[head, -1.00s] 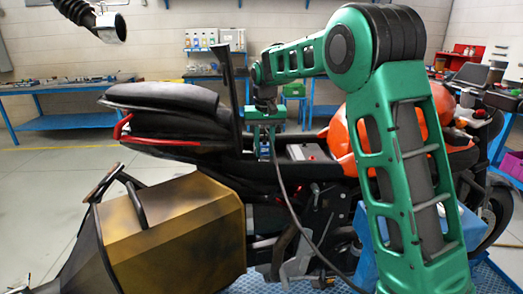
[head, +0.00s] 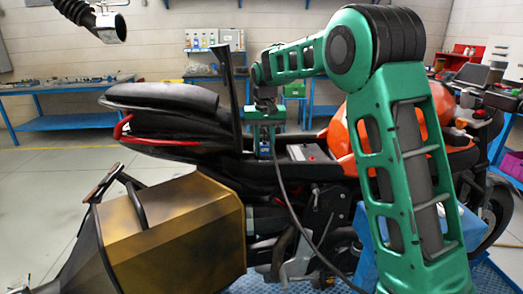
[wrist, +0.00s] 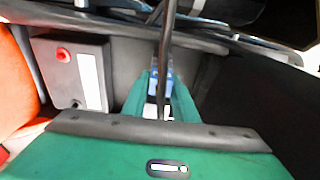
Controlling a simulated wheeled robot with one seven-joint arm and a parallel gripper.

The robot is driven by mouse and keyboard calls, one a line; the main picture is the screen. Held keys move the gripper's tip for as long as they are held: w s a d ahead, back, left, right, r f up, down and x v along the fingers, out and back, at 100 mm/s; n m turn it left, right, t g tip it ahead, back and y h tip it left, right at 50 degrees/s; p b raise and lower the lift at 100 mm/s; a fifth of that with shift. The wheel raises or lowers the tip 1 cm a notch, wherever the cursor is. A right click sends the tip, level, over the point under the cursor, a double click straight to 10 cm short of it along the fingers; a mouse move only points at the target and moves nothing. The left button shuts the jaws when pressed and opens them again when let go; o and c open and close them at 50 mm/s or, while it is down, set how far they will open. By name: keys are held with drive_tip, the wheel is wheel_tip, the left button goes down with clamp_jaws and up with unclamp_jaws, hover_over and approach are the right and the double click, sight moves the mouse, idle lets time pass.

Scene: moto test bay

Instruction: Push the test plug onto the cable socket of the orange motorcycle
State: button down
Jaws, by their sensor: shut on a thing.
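The orange motorcycle (head: 340,138) stands across the head view, its seat raised. My gripper (head: 264,150) points down into the bay under the seat. It is shut on the blue test plug (head: 265,142), from which a dark cable hangs down in front of the motorcycle. In the wrist view the plug (wrist: 161,82) shows between the green fingers (wrist: 160,100), with the cable passing up in front of it. The cable socket is hidden behind the gripper and plug, so I cannot tell whether the plug touches it.
A grey box with a red cap, likely the battery (wrist: 75,72), sits in the bay close beside my gripper. A dark upright bar (head: 231,105) stands just left of my gripper. A brown-gold case (head: 172,232) is at the front left. Blue benches (head: 75,120) stand behind.

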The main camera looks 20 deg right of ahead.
drive_tip(key=shift+f, duration=0.65)
drive_tip(key=c, duration=1.3)
unclamp_jaws()
drive_tip(key=shift+c, duration=0.2)
drive_tip(key=shift+r, duration=0.1)
drive_tip(key=r, duration=1)
drive_tip(key=shift+s+a+r, duration=0.1)
drive_tip(key=shift+s+a, duration=0.05)
drive_tip(key=shift+s, duration=0.25)
drive_tip(key=shift+r, duration=0.2)
drive_tip(key=shift+s, duration=0.1)
